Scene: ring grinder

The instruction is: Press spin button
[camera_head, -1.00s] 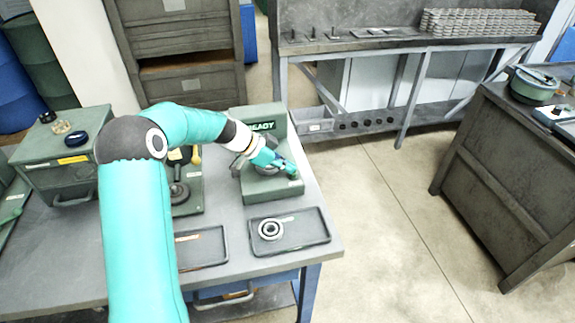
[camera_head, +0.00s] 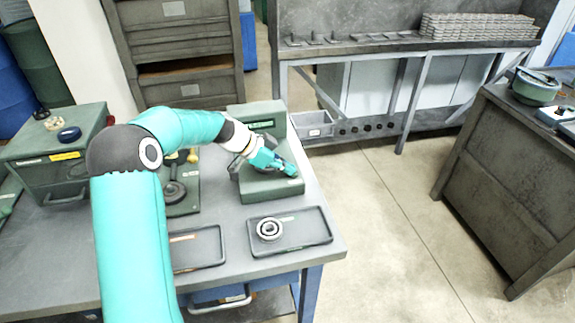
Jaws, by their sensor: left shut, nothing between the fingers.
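A green machine (camera_head: 257,113) with a back panel and a flat base stands at the back right of the workbench. The front of its base (camera_head: 273,193) is clear of my arm. My left gripper (camera_head: 288,169) is shut and empty, over the right part of this base with its tips pointing right and down. I cannot tell whether the tips touch it.
A dark tray (camera_head: 313,228) with a metal ring (camera_head: 269,229) lies in front of the machine. Another tray (camera_head: 205,248) lies to its left. A green box (camera_head: 55,150) stands at the back left of the bench. Open floor lies to the right.

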